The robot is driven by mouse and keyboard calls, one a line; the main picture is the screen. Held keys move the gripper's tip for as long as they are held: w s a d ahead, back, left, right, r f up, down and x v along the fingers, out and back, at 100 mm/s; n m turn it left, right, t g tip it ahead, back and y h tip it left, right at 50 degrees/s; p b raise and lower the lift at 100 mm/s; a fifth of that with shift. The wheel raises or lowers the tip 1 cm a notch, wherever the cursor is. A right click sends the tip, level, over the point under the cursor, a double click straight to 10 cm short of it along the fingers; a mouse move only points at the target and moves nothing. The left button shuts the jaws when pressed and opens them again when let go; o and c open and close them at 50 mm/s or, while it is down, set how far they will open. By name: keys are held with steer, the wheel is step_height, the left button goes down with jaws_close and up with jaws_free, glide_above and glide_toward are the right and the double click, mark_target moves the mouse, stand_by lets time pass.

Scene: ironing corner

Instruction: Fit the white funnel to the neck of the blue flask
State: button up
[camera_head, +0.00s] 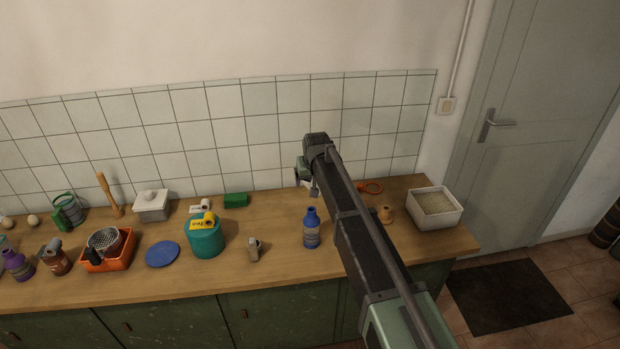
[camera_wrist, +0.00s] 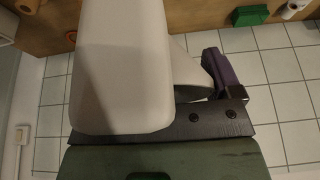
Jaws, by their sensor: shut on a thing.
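The blue flask (camera_head: 311,232) stands upright on the wooden counter, with a band-like label round its body and its neck at the top. My gripper (camera_head: 309,186) is above the counter, behind the flask, and apart from it. It is shut on the white funnel (camera_head: 304,178), of which only a small pale part shows beside the jaws. In the wrist view, the funnel's pale body (camera_wrist: 122,65) fills much of the picture, with one dark purple finger (camera_wrist: 222,75) beside it. The flask does not show in the wrist view, and the funnel's lower end is hard to make out.
A teal canister (camera_head: 204,241) and a small grey metal piece (camera_head: 254,251) stand left of the flask. A small tan piece (camera_head: 386,215), a red ring (camera_head: 371,188) and a white box (camera_head: 434,220) are to the right. A green block (camera_head: 236,200) lies near the tiled wall.

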steer(key=shift+f+b, duration=2.7)
steer(key=shift+f, duration=0.1)
steer(key=shift+f, duration=0.1)
steer(key=shift+f+b, duration=1.9)
steer(key=shift+b, duration=0.1)
steer(key=o, duration=0.7)
steer(key=shift+o, duration=0.2)
steer(key=p+v, duration=1)
steer(key=v, duration=0.1)
steer(key=shift+r, duration=0.15)
steer(key=shift+f, duration=0.2)
